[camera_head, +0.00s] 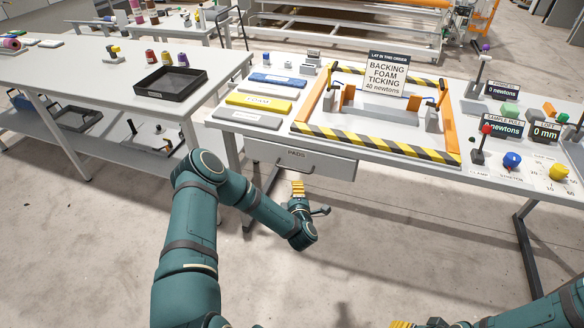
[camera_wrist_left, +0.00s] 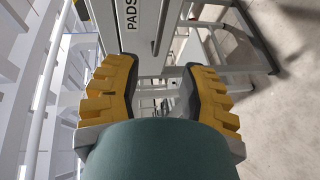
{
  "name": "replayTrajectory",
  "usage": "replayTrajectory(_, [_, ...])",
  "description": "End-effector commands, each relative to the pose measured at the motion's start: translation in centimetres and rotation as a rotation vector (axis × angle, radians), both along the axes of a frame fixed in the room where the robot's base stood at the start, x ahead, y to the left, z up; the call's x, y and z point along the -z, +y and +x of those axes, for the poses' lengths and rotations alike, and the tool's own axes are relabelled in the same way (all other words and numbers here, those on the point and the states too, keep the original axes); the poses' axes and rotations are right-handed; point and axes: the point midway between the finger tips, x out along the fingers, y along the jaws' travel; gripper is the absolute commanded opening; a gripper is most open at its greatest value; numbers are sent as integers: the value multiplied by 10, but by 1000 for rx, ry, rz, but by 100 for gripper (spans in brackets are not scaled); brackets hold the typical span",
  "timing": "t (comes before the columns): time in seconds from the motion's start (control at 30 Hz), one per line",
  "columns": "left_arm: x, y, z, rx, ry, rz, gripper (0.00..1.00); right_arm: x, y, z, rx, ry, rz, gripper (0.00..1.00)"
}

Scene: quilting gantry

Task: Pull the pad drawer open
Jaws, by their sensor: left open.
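The pad drawer (camera_head: 325,166), a pale grey front marked PADS, is under the front edge of the work table and looks shut. My left gripper (camera_head: 300,187), with yellow finger pads, is just in front of and below the drawer front. In the left wrist view the left gripper (camera_wrist_left: 161,68) is open and empty, with the drawer front (camera_wrist_left: 151,28) beyond and between its fingers. My right gripper (camera_head: 418,324) shows only in part at the bottom edge.
The work table (camera_head: 228,131) bears a striped yellow-black frame (camera_head: 375,143), a lay-order sign (camera_head: 387,75), pads, knobs and displays. A white side table (camera_head: 60,67) with a black tray (camera_head: 170,83) stands at left. Table legs flank the drawer. The floor in front is clear.

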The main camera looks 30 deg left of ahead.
Motion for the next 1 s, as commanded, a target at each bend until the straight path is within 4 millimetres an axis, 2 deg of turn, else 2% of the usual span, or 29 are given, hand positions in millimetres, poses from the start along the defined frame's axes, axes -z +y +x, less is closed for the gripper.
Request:
replayTrajectory(0.27, [6,19,23,-7,-5,0,41,5,0,-1,-1,4,0,47])
replayTrajectory(0.7, [22,67,88,-4,-3,2,41,20,0,-4,-7,8,2,47])
replayTrajectory(1.0, [25,80,108,-2,-3,0,41,24,0,-2,-6,5,1,47])
